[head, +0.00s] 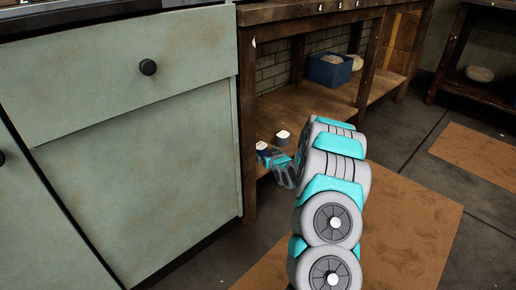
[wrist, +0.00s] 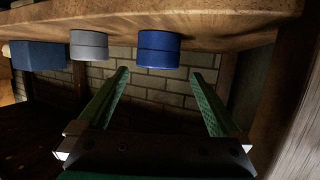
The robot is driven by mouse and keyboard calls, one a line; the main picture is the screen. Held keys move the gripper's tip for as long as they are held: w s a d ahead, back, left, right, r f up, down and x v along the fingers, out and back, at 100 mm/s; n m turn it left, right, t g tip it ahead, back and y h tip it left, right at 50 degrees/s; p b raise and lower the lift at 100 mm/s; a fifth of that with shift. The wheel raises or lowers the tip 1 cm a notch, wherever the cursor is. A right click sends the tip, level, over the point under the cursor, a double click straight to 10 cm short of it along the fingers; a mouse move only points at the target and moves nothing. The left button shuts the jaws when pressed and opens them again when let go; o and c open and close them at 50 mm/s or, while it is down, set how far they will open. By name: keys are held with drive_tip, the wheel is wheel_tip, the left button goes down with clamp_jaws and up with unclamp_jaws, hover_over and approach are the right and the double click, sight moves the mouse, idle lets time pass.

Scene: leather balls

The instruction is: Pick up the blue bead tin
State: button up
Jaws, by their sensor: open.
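The blue bead tin (wrist: 159,49) is a short blue cylinder with a seam around its middle, on the wooden shelf. The wrist view is upside down, so the tin seems to hang from the shelf. In the head view the tin (head: 262,147) shows a pale top and dark side at the shelf's near-left end, partly hidden by my gripper (head: 268,156). In the wrist view my gripper (wrist: 162,77) is open, its two green fingers wide apart. The tin lies between their lines, around or just beyond the fingertips; nothing is held.
A grey tin (wrist: 89,45), also in the head view (head: 282,138), stands beside the blue tin. A blue box (head: 330,69) holding a pale ball is farther along the shelf (head: 300,100). A shelf post and green cabinet (head: 140,160) stand close on the left.

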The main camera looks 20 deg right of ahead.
sight(262, 148)
drive_tip(key=shift+x, duration=1.1)
drive_tip(key=b+x, duration=0.1)
drive_tip(key=x, duration=0.2)
drive_tip(key=shift+w+d+f, duration=0.15)
drive_tip(key=shift+w+f, duration=0.05)
drive_tip(key=shift+w, duration=0.7)
drive_tip(key=c, duration=1.3)
